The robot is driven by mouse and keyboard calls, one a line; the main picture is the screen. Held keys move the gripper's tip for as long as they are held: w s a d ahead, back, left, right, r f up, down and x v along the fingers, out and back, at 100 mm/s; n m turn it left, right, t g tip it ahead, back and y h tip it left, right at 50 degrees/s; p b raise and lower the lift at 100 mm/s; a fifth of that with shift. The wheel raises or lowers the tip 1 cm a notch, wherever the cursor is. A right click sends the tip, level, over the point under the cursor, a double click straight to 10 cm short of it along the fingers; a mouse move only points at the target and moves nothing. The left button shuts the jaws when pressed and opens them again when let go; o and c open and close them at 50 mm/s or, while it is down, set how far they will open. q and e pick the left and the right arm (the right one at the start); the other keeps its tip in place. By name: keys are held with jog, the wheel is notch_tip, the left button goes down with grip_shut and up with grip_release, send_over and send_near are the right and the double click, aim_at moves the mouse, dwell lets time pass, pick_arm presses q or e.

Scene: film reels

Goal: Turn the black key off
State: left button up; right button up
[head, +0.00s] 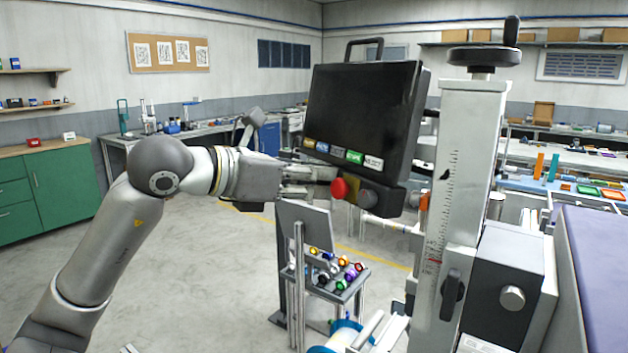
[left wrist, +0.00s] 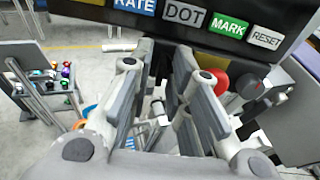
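The dark control box (head: 362,110) with a row of coloured labels hangs at the middle of the head view. Its lower front also shows in the left wrist view (left wrist: 275,16). My left gripper (head: 322,174) is at the box's lower edge, left of the red button (head: 339,188). In the left wrist view my left gripper (left wrist: 163,52) has its fingers apart, around a narrow dark piece (left wrist: 164,62) below the DOT label. This piece may be the black key; I cannot tell whether the fingers touch it or how it is turned. My right gripper is not in view.
A grey knob (head: 368,199) sits right of the red button. A tall metal column (head: 462,170) with a handwheel stands close on the right. A small stand (head: 335,283) with several coloured knobs is below. Open floor lies to the left.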

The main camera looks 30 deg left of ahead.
pick_arm(q)
jog(key=shift+o, duration=0.2)
jog(key=v, duration=1.2)
jog(key=shift+f, duration=0.1)
dwell(0.5)
